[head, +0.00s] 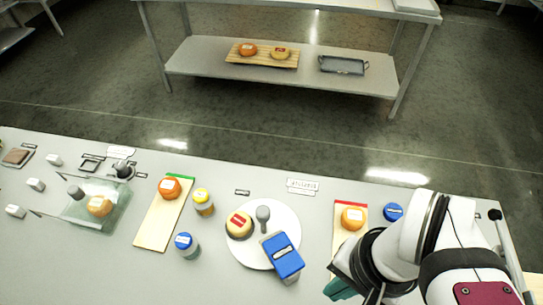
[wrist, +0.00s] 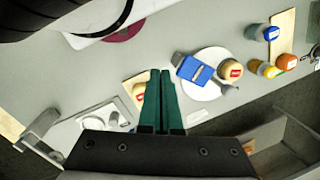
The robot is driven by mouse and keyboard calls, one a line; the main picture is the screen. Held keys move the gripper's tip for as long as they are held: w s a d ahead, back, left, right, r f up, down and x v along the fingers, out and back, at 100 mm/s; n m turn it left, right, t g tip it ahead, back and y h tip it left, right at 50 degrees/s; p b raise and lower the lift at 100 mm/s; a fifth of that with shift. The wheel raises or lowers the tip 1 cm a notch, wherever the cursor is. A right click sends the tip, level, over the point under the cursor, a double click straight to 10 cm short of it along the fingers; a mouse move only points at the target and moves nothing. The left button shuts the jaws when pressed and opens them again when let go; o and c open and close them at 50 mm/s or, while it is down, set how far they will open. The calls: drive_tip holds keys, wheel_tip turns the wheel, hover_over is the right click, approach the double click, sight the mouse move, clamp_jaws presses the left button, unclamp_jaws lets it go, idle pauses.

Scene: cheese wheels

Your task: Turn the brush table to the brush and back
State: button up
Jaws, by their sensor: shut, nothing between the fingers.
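The round white brush table (head: 270,215) stands in the middle of the counter in the head view and also shows in the wrist view (wrist: 205,92). A pale cheese wheel with a red label (head: 239,225) sits on its left part. A grey knob (head: 263,214) stands near its middle. A blue block with a white label (head: 282,256) covers its front right edge; it looks like the brush unit, but no bristles show. My gripper (head: 338,289) has teal fingers, shut and empty, right of the blue block. In the wrist view the fingertips (wrist: 161,72) are apart from the table.
A board with an orange cheese (head: 352,218) and a blue-lidded jar (head: 393,212) stand beside my arm. Left of the table are a yellow jar (head: 203,202), another blue-lidded jar (head: 186,245), a second board (head: 152,232) and a glassy tray (head: 88,214). A shelf stands behind.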

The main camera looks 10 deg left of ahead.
sight(263, 210)
drive_tip(key=o, duration=0.5)
drive_tip(key=w+r+n, duration=0.1)
drive_tip(key=w+a+r+n, duration=0.1)
drive_tip(key=w+n, duration=0.1)
drive_tip(key=w+a+n, duration=0.1)
drive_tip(key=w, duration=0.1)
drive_tip(key=shift+w+a+r+n, duration=0.1)
drive_tip(key=shift+w+r+n, duration=0.05)
drive_tip(key=shift+r+n, duration=0.25)
drive_tip(key=shift+c, duration=0.2)
drive_tip(key=shift+o, duration=1.3)
drive_tip(key=w+a+r+n+h, duration=0.1)
drive_tip(key=w+a+n, duration=0.3)
drive_tip(key=w+n, duration=0.1)
drive_tip(key=shift+r, duration=0.35)
drive_tip(key=o, duration=0.4)
drive_tip(key=w+a+n, duration=0.4)
drive_tip(key=a, duration=0.1)
drive_tip(key=w+a+n, duration=0.1)
drive_tip(key=a+n, duration=0.2)
drive_tip(key=shift+w+a+r+h, duration=0.15)
drive_tip(key=shift+w+a+h, duration=0.1)
drive_tip(key=shift+w+h, duration=0.15)
wheel_tip(263, 210, down, 14)
drive_tip(key=shift+f, duration=0.65)
drive_tip(key=shift+c, duration=0.3)
clamp_jaws()
drive_tip(key=shift+w+d, duration=0.1)
